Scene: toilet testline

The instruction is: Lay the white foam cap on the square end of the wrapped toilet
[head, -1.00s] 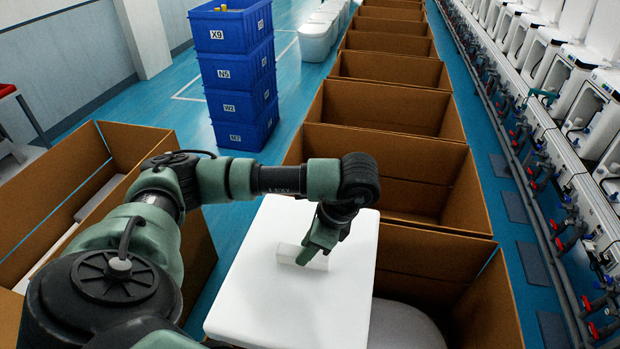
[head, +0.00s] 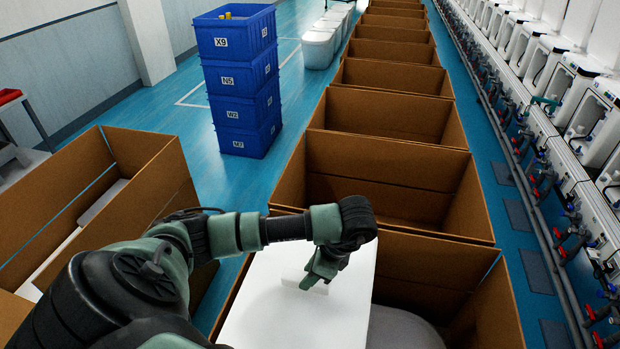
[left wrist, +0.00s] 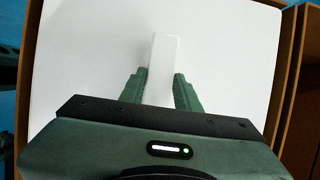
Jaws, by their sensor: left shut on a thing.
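The white foam cap (head: 270,305) is a flat slab with a small raised grip block on top. My left gripper (head: 314,283) is shut on that block; in the left wrist view its two green fingers (left wrist: 161,92) stand either side of the block (left wrist: 163,65). The cap is over the left part of an open cardboard box in the foreground. A grey rounded shape (head: 400,328), perhaps the wrapped toilet, shows in the box to the right of the cap and partly under it. I cannot tell whether the cap touches it. My right gripper is not in view.
The box's brown walls (head: 430,270) rise close around the cap. More open boxes (head: 390,115) run in a row behind it. Another box (head: 140,165) stands at left, blue crates (head: 240,75) are stacked beyond, and a line of white toilets with pipes runs along the right.

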